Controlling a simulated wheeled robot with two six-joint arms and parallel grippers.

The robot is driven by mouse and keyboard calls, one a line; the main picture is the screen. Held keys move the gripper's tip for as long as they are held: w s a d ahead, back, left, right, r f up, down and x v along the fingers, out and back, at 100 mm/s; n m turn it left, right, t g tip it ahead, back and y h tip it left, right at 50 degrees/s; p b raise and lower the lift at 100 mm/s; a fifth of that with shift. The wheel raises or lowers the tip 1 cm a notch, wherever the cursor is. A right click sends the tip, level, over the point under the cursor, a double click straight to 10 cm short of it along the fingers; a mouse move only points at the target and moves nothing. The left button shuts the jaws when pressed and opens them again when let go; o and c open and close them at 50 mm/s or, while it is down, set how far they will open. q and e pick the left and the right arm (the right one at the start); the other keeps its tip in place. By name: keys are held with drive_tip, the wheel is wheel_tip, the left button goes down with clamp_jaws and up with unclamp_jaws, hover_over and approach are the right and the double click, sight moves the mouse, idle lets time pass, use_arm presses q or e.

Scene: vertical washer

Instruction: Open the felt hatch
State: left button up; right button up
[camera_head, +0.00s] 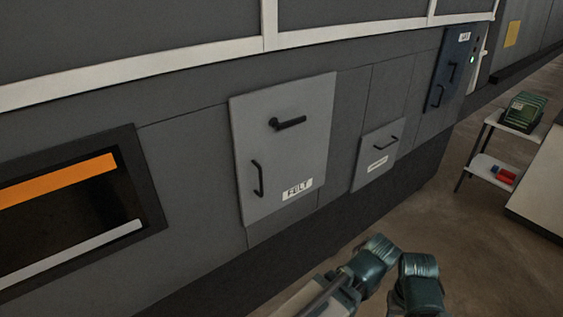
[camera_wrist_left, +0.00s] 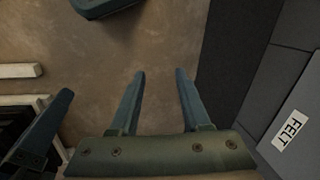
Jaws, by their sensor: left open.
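The felt hatch (camera_head: 220,135) is a light grey panel in the dark machine wall in the head view. It is shut, lying flush. It has a black lever handle (camera_head: 290,123) near its top, a vertical black pull handle (camera_head: 258,180) at lower left and a white FELT label (camera_head: 297,189). The label also shows in the left wrist view (camera_wrist_left: 290,130). My left gripper (camera_wrist_left: 161,75) is open and empty, with the hatch side to its right and apart from it. A blue finger-like part at the left of the wrist view may be my right gripper's; its opening is hidden.
A smaller hatch (camera_head: 368,152) with a handle is right of the felt hatch. A dark recess (camera_head: 70,220) with an orange bar is at left. A blue panel (camera_head: 452,68) and a small shelf (camera_head: 493,168) are at right. Brown floor (camera_head: 480,250) is open below.

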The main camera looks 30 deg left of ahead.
use_arm(q)
drive_tip(key=w+a+f+n+t+y+b, duration=0.1)
drive_tip(key=w+a+n+y+b, duration=0.25)
drive_tip(key=w+a, duration=0.35)
wheel_tip(320, 180, up, 12)
drive_tip(key=n+t+y+b, duration=0.2)
drive_tip(key=n+y+b, duration=0.4)
drive_tip(key=n+y, duration=0.75)
hover_over(262, 194)
drive_tip(key=shift+w+a+r+n+h, duration=0.2)
drive_tip(key=shift+w+a+n+h, duration=0.1)
drive_tip(key=shift+n+h, duration=0.4)
drive_tip(key=shift+c, duration=0.3)
clamp_jaws()
